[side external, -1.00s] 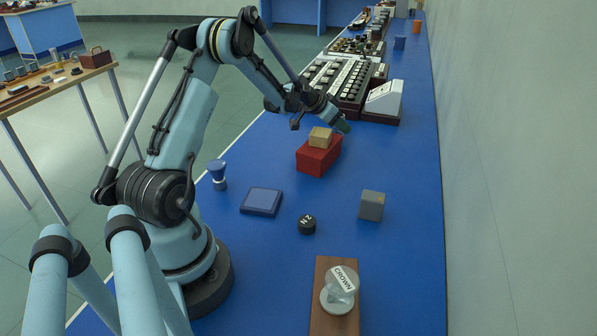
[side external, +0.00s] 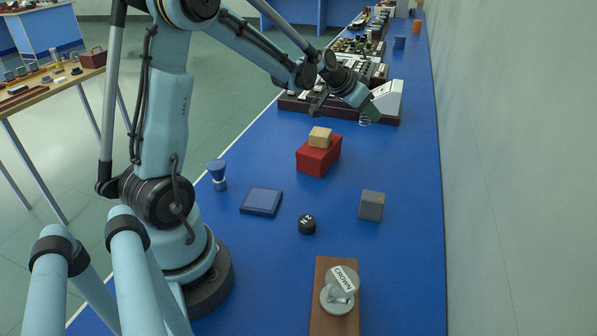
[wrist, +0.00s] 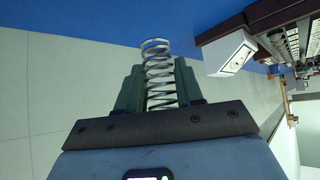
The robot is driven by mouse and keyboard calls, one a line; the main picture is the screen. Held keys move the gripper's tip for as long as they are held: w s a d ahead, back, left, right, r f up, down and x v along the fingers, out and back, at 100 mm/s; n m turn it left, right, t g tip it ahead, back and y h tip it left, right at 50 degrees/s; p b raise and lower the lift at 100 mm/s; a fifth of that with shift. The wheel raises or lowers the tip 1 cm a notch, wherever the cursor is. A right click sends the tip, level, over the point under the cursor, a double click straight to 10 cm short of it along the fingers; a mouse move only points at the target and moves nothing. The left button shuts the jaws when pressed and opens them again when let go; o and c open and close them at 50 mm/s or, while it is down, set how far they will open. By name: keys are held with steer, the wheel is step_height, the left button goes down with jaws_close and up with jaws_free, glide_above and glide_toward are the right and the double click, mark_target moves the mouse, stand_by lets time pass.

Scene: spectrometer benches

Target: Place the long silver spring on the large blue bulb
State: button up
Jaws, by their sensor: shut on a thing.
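My gripper (side external: 371,112) is shut on the long silver spring (side external: 366,120), above the far part of the bench, behind and right of the red box. In the wrist view the spring (wrist: 159,70) stands between the two green fingers (wrist: 158,82), its coils sticking out past the tips. A small blue piece with a pale band (side external: 217,174) stands upright at the left of the bench, far from the gripper. I cannot tell whether it is the large blue bulb, and no other blue bulb is clear.
A red box (side external: 317,158) with a wooden block (side external: 320,136) on top lies between gripper and near bench. A keyed console (side external: 330,98) lies behind.

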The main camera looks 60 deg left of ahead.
steer(key=s+d+n+g+y, duration=0.45)
steer(key=s+n+y, duration=0.25)
steer(key=s+n, duration=0.5)
steer(key=s+r+n+g+h, duration=0.1)
steer(key=s+r+n+g, duration=0.35)
steer(key=s+n, duration=0.4)
steer(key=s+r+n+g, duration=0.3)
steer(key=s+n+g, duration=0.3)
steer(key=s, duration=0.5)
glide_above(216, 163)
step_height(216, 163, down, 7)
steer(key=shift+r, duration=0.1)
steer(key=shift+f, duration=2.05)
steer(key=o, duration=1.1)
